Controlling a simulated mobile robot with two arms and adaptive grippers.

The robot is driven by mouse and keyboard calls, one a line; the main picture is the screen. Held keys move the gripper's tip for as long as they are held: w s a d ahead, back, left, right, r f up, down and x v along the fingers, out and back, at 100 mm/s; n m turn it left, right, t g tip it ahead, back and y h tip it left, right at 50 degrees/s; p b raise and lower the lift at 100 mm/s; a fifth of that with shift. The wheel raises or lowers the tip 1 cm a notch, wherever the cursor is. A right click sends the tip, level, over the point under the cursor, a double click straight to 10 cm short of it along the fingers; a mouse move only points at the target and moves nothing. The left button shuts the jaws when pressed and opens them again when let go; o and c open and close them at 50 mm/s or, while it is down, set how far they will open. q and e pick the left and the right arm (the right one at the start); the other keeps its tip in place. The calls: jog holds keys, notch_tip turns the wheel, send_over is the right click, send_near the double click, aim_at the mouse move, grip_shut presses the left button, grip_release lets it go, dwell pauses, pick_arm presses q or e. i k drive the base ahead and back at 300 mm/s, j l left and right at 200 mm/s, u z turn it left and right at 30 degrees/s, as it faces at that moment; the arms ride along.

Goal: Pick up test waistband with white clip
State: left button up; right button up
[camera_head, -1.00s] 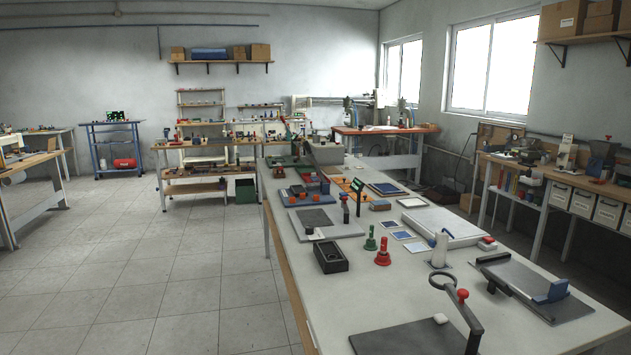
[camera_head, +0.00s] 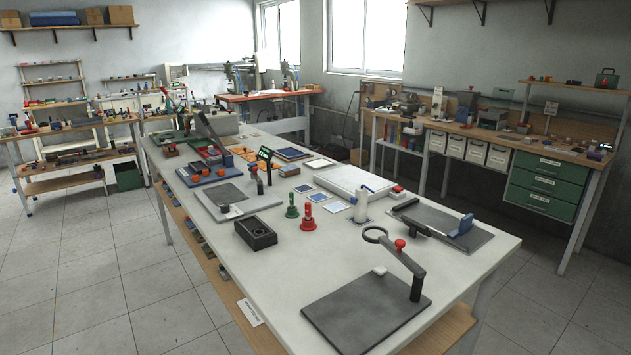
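I cannot make out a waistband with a white clip for certain in the head view. A small white piece (camera_head: 379,271) lies at the back edge of a dark grey board (camera_head: 366,311) near the front of the long white table (camera_head: 290,275). It is too small to tell what it is. Neither of my grippers shows in the head view.
Tiled floor (camera_head: 110,290) is free left of the table.

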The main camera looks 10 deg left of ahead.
aim_at(211, 151)
jog(key=i+j, duration=0.15)
jog(key=j, duration=0.25)
jog(key=i+j, duration=0.2)
jog(key=j, duration=0.15)
jog(key=i+j, duration=0.15)
jog(key=j, duration=0.25)
jog(key=i+j, duration=0.2)
jog(key=j, duration=0.2)
jog(key=i+j, duration=0.15)
jog(key=j, duration=0.2)
jog(key=i+j, duration=0.2)
jog(key=j, duration=0.2)
jog(key=i+j, duration=0.15)
jog(key=j, duration=0.25)
jog(key=i+j, duration=0.2)
jog(key=j, duration=0.2)
jog(key=u, duration=0.05)
